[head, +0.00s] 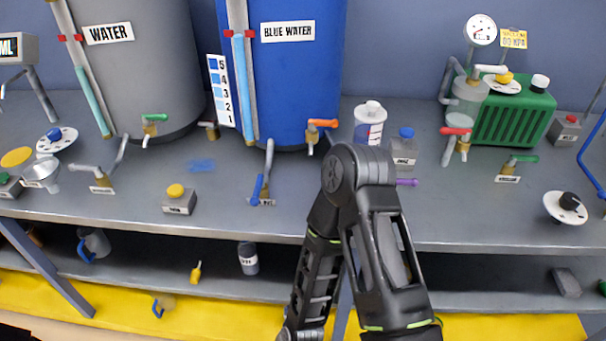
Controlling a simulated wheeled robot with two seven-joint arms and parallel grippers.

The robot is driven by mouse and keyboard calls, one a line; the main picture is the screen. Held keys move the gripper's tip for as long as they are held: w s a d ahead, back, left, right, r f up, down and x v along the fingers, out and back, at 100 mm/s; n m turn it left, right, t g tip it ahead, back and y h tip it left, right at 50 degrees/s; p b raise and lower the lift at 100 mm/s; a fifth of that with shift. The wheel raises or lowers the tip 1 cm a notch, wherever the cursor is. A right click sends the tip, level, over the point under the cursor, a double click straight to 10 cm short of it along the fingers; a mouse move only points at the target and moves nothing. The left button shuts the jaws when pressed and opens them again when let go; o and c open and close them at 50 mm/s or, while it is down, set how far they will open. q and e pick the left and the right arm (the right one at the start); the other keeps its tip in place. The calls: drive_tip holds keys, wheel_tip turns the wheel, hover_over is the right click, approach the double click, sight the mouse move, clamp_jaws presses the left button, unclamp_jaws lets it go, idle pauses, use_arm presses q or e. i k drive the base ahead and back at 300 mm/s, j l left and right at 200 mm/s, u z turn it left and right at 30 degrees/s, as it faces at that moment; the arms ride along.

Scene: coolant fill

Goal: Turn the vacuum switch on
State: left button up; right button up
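A round pressure gauge (481,30) and a yellow tag reading in kPa (513,39) are above the pump. One of my arms rises at the centre with its elbow bent over the bench front. Neither of my grippers shows in the head view.
A grey WATER tank (150,75) and a BLUE WATER tank (295,80) stand at the back. Valves with coloured handles line the bench, including a red one (456,131) and a green one (523,158). A round white dial (556,215) sits at right front.

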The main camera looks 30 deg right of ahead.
sight(569, 201)
drive_tip(key=l+z, duration=0.1)
drive_tip(key=z, duration=2.5)
